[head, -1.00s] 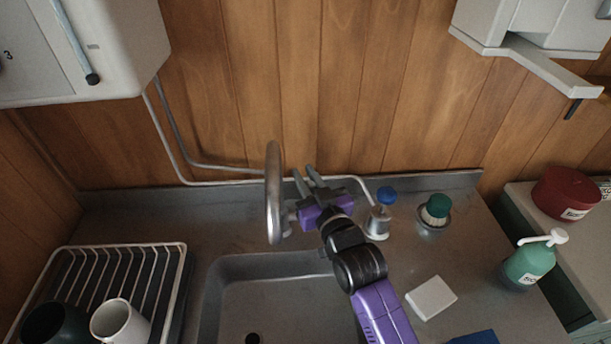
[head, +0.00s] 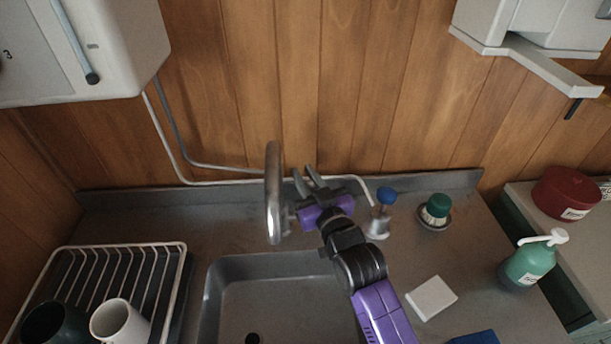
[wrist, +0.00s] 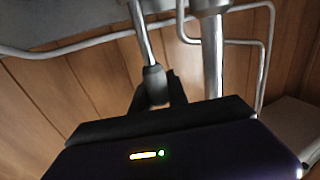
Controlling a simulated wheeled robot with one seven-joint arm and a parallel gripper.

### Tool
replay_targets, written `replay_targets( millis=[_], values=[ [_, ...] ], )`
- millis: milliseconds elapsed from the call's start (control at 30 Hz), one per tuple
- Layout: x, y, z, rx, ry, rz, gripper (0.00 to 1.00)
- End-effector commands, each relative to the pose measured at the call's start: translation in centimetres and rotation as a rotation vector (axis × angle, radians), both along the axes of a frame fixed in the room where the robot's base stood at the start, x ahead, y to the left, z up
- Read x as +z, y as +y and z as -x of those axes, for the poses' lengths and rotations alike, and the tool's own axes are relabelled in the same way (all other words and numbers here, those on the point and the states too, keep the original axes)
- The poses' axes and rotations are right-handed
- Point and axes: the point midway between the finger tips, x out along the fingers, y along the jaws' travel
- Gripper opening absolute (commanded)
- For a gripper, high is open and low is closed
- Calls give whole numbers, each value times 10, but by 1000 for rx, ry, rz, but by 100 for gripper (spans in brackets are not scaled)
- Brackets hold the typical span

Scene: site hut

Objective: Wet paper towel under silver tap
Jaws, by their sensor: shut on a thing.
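The silver tap (head: 273,195) rises behind the sink, its curved spout standing over the basin's back edge. My gripper (head: 305,174) is beside it on the right. In the wrist view my gripper (wrist: 158,84) is shut on the lower end of a thin silver lever (wrist: 146,42), which looks like the tap's handle. The tap's thicker pipe (wrist: 212,60) stands just right of the fingers. A flat white square (head: 431,298), which may be the paper towel, lies on the counter right of the sink, apart from my gripper. No running water shows.
The sink (head: 285,305) is empty but for its drain. A drying rack (head: 165,247) with two mugs stands left. A second tap with a blue knob (head: 386,196), a green-topped brush (head: 437,208) and a green pump bottle (head: 528,264) stand right. A wall pipe (head: 215,168) runs behind.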

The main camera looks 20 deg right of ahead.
Motion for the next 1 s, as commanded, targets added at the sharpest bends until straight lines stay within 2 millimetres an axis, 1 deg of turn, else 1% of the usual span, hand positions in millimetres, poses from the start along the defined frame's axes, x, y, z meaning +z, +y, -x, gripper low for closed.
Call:
replay_targets(
  millis=[133, 333, 733, 767, 833, 867, 1000],
  values=[
    [-5, 1, 4, 0, -40, 13, 0],
    [-2, 4, 11, 0, -107, 35, 0],
    [3, 4, 14, -1, -123, 41, 0],
    [3, 4, 14, -1, -123, 41, 24],
    [3, 4, 14, 0, -123, 41, 37],
    [3, 4, 14, 0, -123, 41, 42],
    [3, 4, 14, 0, -123, 40, 42]
  ],
)
